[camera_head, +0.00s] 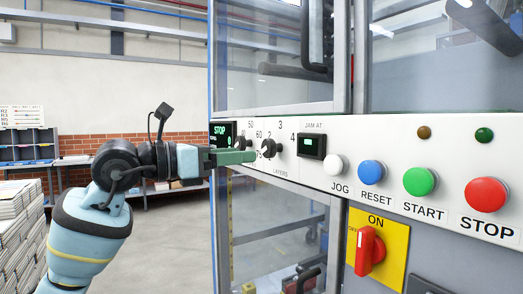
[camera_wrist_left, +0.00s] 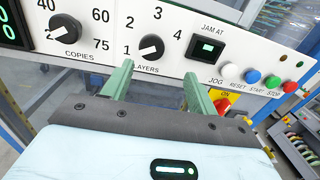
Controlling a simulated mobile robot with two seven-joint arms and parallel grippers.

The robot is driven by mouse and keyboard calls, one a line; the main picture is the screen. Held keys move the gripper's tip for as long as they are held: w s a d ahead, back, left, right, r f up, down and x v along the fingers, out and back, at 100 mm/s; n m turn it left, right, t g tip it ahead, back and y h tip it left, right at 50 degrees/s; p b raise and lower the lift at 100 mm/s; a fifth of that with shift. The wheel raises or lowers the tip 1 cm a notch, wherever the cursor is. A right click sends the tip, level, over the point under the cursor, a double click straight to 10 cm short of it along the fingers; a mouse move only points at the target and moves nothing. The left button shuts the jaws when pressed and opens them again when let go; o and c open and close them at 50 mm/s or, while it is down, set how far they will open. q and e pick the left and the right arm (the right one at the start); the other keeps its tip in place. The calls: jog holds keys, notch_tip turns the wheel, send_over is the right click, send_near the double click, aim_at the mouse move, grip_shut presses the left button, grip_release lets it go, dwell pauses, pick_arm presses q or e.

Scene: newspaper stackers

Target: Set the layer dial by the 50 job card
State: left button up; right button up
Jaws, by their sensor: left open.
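The layer dial (camera_head: 272,147) is a black round knob marked LAYERS, with numbers 1 to 4 around it, on the white control panel (camera_head: 328,172). In the left wrist view the layer dial (camera_wrist_left: 150,47) has a white pointer line that seems to lie toward 1. My left gripper (camera_head: 250,157) has green fingers reaching to the panel. In the left wrist view my left gripper (camera_wrist_left: 156,74) is open and empty, its fingers on either side below the dial, apart from it. I cannot make out a 50 job card. My right gripper is out of view.
The copies dial (camera_wrist_left: 68,28) is just left of the layer dial. JOG (camera_head: 333,165), RESET (camera_head: 372,172), START (camera_head: 420,182) and STOP (camera_head: 487,195) buttons line the right. A red switch (camera_head: 369,251) sits below. Paper stacks (camera_head: 18,225) stand at left.

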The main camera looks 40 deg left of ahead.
aim_at(266, 149)
pick_arm(q)
jog(key=shift+y, duration=0.6)
jog(key=x, duration=0.2)
jog(key=p+x, duration=0.1)
jog(key=x, duration=0.1)
jog(key=a+r+x, duration=0.1)
jog(key=x, duration=0.1)
jog(key=shift+w+p, duration=0.2)
jog(key=shift+p, duration=0.15)
jog(key=shift+w+d+f, duration=0.1)
jog(key=shift+w+d, duration=0.15)
jog(key=shift+w, duration=0.3)
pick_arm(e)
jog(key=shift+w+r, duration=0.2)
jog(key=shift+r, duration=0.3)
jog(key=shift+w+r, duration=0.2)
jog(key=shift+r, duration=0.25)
pick_arm(q)
jog(key=c, duration=1)
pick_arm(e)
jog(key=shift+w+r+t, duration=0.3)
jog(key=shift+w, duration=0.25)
